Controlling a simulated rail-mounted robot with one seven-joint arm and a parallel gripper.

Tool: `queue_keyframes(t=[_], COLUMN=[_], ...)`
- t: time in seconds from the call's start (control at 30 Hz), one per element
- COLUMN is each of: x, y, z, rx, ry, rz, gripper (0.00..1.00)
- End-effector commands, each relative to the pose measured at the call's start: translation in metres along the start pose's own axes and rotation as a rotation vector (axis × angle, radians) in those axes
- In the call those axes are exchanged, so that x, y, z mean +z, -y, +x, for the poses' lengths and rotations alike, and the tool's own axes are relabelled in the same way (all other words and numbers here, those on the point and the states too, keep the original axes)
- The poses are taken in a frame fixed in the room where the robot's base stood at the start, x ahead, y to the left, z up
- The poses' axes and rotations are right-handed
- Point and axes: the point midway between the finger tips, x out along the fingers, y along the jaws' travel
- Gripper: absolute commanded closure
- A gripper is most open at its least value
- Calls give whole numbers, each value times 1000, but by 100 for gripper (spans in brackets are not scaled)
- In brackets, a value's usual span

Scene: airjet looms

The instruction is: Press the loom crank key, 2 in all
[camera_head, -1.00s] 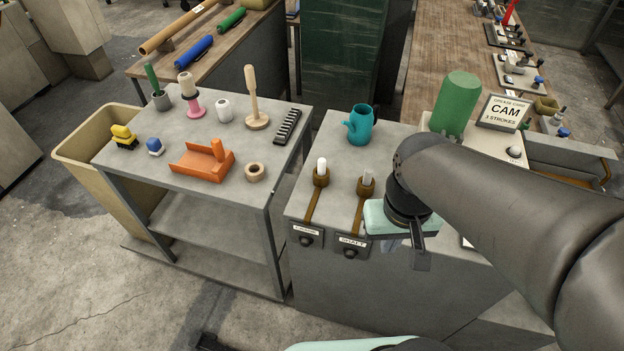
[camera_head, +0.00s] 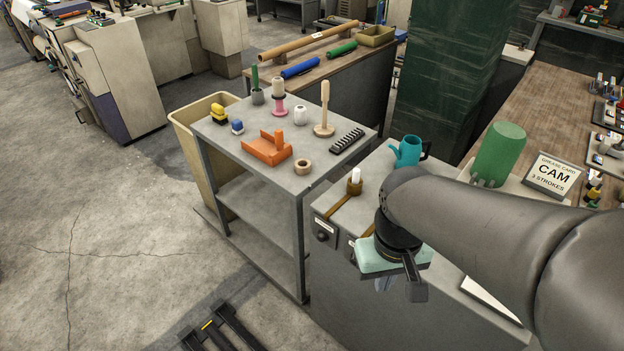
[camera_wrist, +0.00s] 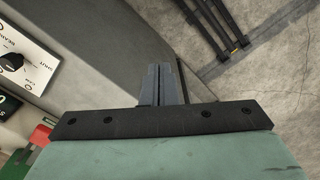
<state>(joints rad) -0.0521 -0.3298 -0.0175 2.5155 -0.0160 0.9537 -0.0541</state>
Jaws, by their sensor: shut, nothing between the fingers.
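My gripper (camera_head: 414,282) hangs in front of the grey cabinet (camera_head: 350,296) in the head view, below the cabinet's top edge. In the wrist view its fingers (camera_wrist: 162,82) are together with nothing between them. No key marked as the crank key can be made out. The wrist view shows a pale panel (camera_wrist: 22,48) at the left with a black knob (camera_wrist: 12,62) and partly readable lettering. Below it are a red block (camera_wrist: 41,134) and a green part (camera_wrist: 22,162), partly cut off by the frame and my gripper body.
A grey cart (camera_head: 232,150) with small tools stands left of the cabinet. A teal oil can (camera_head: 408,151), a green cylinder (camera_head: 500,150) and a CAM card (camera_head: 553,176) stand farther back. A black floor frame (camera_head: 222,328) lies at the front. Floor at left is open.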

Motion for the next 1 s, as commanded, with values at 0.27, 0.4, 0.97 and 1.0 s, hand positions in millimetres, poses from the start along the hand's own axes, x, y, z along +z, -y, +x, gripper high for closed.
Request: queue_keyframes(t=[0.27,0.4,0.97,1.0], x=[-81,-123,-206,-207], y=[24,47,162,165], z=[55,98,242,244], rx=[96,193,693,705], ry=[311,509,1244,1261], rz=[-555,-868,-1655,-1667], gripper=[100,100,100,100])
